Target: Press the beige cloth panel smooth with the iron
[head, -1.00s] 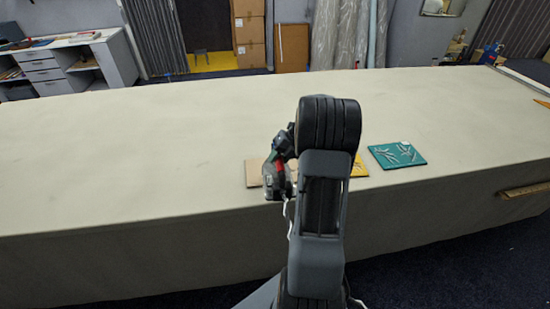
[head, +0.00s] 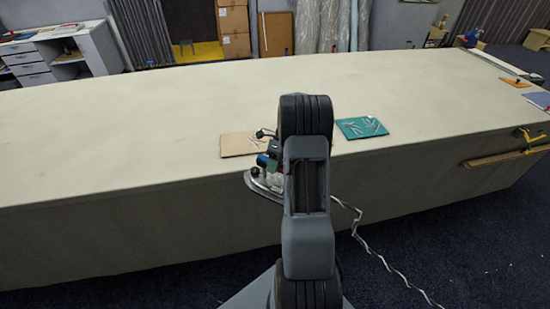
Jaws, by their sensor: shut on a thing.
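The beige cloth panel (head: 234,146) lies near the front edge of the long table, left of my arm, with pale wrinkle marks on its right part. My gripper (head: 268,163) is partly hidden by my arm and is shut on the iron (head: 262,187). The iron's pale soleplate shows below and right of the panel, overlapping the table's front edge in the picture. I cannot tell its exact height, but it looks clear of the panel's main surface.
A teal panel (head: 362,128) with pale wrinkle marks lies right of my arm. The iron's pale cord (head: 370,248) trails right to the floor. A wooden rail (head: 505,157) is at the table's right front. The table top (head: 120,125) is mostly bare.

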